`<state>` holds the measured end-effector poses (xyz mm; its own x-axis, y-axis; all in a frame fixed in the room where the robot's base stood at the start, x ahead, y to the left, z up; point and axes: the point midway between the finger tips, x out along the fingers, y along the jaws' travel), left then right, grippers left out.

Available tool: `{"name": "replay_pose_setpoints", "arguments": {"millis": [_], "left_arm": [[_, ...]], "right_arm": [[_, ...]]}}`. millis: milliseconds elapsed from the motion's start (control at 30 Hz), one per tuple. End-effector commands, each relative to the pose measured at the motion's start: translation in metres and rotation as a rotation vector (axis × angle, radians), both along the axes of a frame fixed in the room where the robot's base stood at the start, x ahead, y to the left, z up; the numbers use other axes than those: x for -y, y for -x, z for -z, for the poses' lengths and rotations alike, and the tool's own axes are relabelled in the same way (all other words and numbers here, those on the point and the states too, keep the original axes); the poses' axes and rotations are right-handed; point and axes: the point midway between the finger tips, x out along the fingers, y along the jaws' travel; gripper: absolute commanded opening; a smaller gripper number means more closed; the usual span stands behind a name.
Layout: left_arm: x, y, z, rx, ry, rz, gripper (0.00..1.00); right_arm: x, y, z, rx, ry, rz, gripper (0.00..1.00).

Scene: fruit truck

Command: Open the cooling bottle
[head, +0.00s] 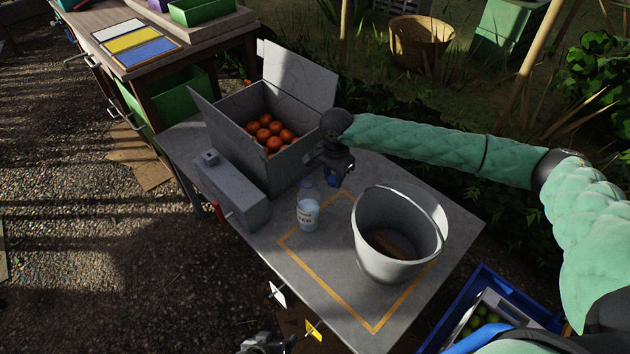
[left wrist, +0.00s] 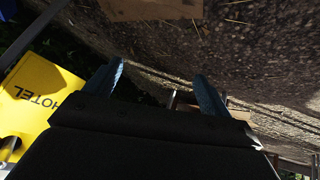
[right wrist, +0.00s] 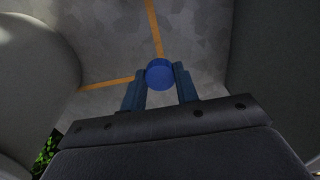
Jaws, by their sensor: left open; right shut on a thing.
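The cooling bottle (head: 307,213), clear with a white label, stands upright on the grey table. No cap shows on its top. My right gripper (head: 334,172) is behind it and to its right, between the grey box and the bucket. It is shut on a round blue cap (right wrist: 159,73), apart from the bottle, which also shows in the head view (head: 333,181). My left gripper (left wrist: 158,75) is open and empty in the left wrist view, low beyond the table's near edge. In the head view only a little of it shows at the bottom.
A grey bucket (head: 372,232) stands right of the bottle. A grey open box (head: 240,106) of orange fruit is behind. A grey block with a red handle (head: 232,190) is left. An orange line (head: 315,275) marks the table. A yellow tag reading HOTEL (left wrist: 38,105) is beside my left gripper.

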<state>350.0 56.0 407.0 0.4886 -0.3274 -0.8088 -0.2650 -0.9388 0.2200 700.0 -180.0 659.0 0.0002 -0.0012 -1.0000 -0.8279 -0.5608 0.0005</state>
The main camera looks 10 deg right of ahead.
Motion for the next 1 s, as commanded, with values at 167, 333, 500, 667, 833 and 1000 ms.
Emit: {"name": "replay_pose_setpoints", "arguments": {"millis": [167,333,500,667,833,1000], "left_arm": [[0.0,-0.001,-0.02,-0.013,-0.002,0.006,0.83],[-0.001,-0.001,-0.031,-0.022,-0.003,0.01,0.83],[-0.001,0.0,-0.033,-0.032,-0.005,0.012,0.83],[-0.001,0.002,-0.038,-0.044,-0.007,0.015,0.83],[-0.002,0.001,-0.061,-0.053,-0.01,0.021,0.83],[-0.002,-0.002,-0.07,-0.048,-0.008,0.022,0.83]], "right_arm": [[-0.022,-0.026,0.019,-0.001,-0.001,0.0,0.03],[-0.034,-0.042,0.032,-0.001,0.0,0.001,0.03],[-0.038,-0.047,0.038,-0.001,0.001,0.0,0.03],[-0.037,-0.047,0.051,-0.002,0.001,0.0,0.03],[-0.038,-0.047,0.073,-0.001,0.0,0.001,0.03],[-0.037,-0.047,0.077,0.0,0.0,0.0,0.03]]}}
